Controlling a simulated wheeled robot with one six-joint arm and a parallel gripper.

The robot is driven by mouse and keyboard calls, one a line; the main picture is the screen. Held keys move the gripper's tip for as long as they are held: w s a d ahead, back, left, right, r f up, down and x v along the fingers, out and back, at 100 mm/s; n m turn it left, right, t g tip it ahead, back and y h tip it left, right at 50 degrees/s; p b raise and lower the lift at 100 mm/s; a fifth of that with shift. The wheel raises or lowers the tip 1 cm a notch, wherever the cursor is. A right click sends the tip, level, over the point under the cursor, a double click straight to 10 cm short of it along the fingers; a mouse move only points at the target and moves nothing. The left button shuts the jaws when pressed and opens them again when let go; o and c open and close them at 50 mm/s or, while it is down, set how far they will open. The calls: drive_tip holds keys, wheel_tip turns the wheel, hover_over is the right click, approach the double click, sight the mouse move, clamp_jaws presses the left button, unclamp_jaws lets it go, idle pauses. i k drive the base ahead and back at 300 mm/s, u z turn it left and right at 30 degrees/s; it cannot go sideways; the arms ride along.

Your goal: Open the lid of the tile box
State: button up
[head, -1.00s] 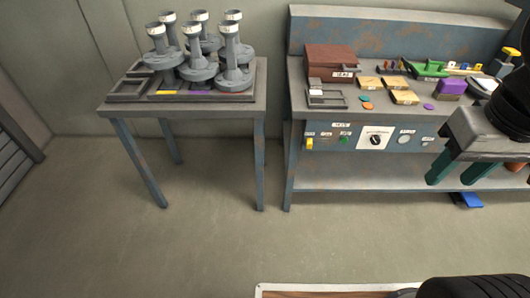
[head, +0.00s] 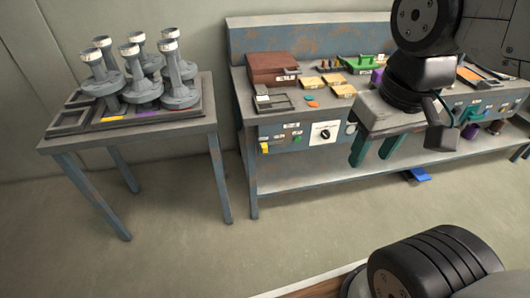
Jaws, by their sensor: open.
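A reddish-brown box (head: 268,70) with a small white label, its text too small to read, sits at the left of the workbench top (head: 243,80). It seems to be the tile box. Its lid looks shut. My gripper (head: 373,152) shows in front of the bench, to the right of the box and well apart from it. Its two green fingers are spread and point down, with nothing between them. The gripper body and arm hide part of the bench top and front panel.
A grey tray (head: 274,103), yellow blocks (head: 334,80) and a green item (head: 358,61) are on the bench near the box. A side table (head: 190,128) with several grey pedestal parts (head: 180,92) stands left. The floor between is clear.

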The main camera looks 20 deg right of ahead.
sight(274, 61)
drive_tip(key=k, duration=0.55)
drive_tip(key=u, duration=0.7)
drive_tip(key=i, duration=1.5)
drive_tip(key=z, duration=0.4)
